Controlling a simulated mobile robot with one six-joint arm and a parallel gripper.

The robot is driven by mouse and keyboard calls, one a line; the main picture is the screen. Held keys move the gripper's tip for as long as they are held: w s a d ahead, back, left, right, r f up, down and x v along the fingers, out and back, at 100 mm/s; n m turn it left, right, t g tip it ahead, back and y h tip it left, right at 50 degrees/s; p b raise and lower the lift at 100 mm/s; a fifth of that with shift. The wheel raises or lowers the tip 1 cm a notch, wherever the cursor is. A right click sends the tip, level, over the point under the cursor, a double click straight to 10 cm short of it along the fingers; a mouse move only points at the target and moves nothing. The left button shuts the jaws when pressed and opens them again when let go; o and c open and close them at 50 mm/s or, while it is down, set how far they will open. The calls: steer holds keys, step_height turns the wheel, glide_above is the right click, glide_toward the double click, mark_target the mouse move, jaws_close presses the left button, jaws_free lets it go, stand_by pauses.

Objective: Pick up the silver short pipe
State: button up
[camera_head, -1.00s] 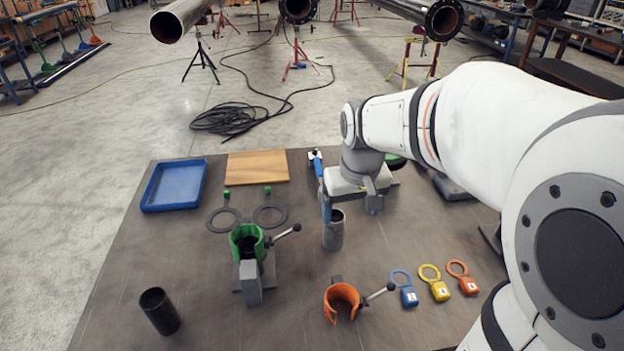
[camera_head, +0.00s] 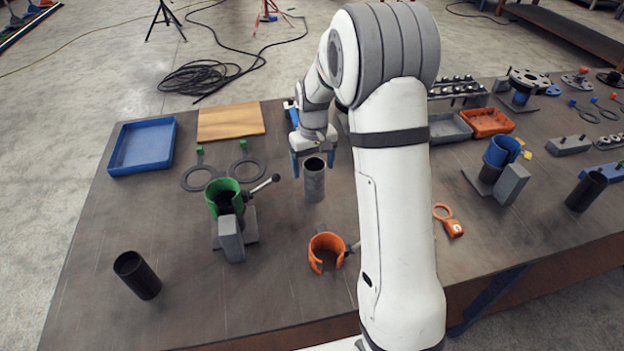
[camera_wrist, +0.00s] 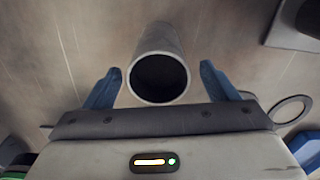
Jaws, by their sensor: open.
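The silver short pipe (camera_head: 314,181) stands upright on the dark table, its open top facing up. In the wrist view the pipe (camera_wrist: 158,45) shows its round open end between the two blue fingers, with a gap on each side. My gripper (camera_head: 313,168) is open, its blue fingers just behind the pipe top in the head view. It also shows in the wrist view (camera_wrist: 160,88). Nothing is held. I cannot tell how far the fingertips are from the pipe in depth.
A green clamp holder (camera_head: 224,198) stands left of the pipe and an orange one (camera_head: 326,252) in front. A black pipe (camera_head: 137,275) stands at front left. A blue tray (camera_head: 143,147) and wooden board (camera_head: 230,123) lie behind. My arm covers the table to the right of the pipe.

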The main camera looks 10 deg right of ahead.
steer(key=f, duration=0.4)
steer(key=shift+s+d+f+p, duration=0.1)
steer(key=shift+s+f+p, duration=0.15)
steer(key=shift+p, duration=0.15)
steer(key=shift+r, duration=0.1)
steer(key=c, duration=1.3)
